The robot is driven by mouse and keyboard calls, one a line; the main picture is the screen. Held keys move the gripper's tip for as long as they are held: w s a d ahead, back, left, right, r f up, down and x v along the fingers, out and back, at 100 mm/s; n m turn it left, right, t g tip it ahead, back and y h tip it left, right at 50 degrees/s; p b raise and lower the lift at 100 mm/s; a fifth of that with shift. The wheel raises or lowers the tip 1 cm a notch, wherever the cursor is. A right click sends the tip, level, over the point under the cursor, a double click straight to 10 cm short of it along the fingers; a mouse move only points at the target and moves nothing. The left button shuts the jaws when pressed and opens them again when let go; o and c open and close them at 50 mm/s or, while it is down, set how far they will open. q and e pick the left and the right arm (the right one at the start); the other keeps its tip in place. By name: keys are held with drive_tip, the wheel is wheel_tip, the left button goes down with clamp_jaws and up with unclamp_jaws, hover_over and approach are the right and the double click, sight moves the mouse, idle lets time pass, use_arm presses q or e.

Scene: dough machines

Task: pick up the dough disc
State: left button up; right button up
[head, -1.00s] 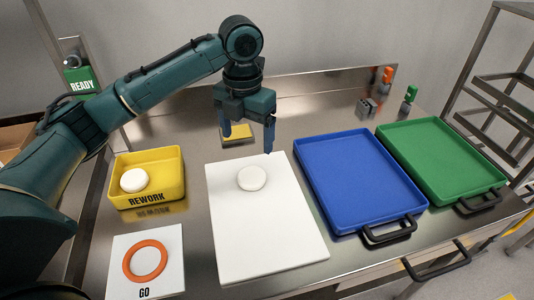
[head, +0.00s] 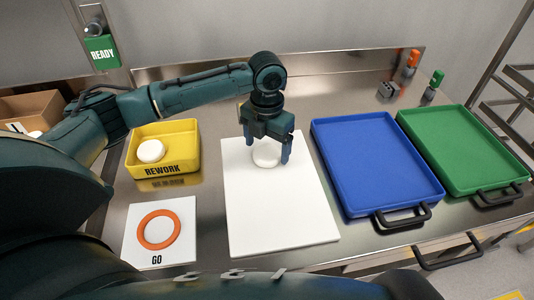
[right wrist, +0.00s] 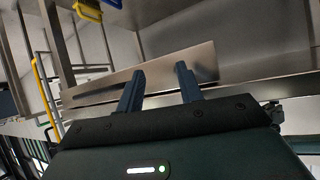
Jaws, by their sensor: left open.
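The white dough disc (head: 267,155) lies on the white board (head: 280,220), near its far end. My left gripper (head: 267,155) is open above the board, pointing down, with its fingers at either side of the disc. The gripper body hides the disc's far part. I cannot tell whether the fingers touch it. Another white disc (head: 151,151) lies in the yellow REWORK bin (head: 165,171). My right gripper (right wrist: 159,88) shows in the right wrist view with its fingers apart and nothing between them.
A blue tray (head: 375,165) and a green tray (head: 465,150) stand right of the board. A GO card (head: 185,247) with an orange ring (head: 145,228) lies at front left. A READY sign (head: 103,52) and a cardboard box (head: 35,108) are at far left.

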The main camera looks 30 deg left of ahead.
use_arm(q)
drive_tip(key=shift+f, duration=0.8)
drive_tip(key=shift+c, duration=0.3)
drive_tip(key=c, duration=1)
drive_tip(key=shift+r, duration=0.1)
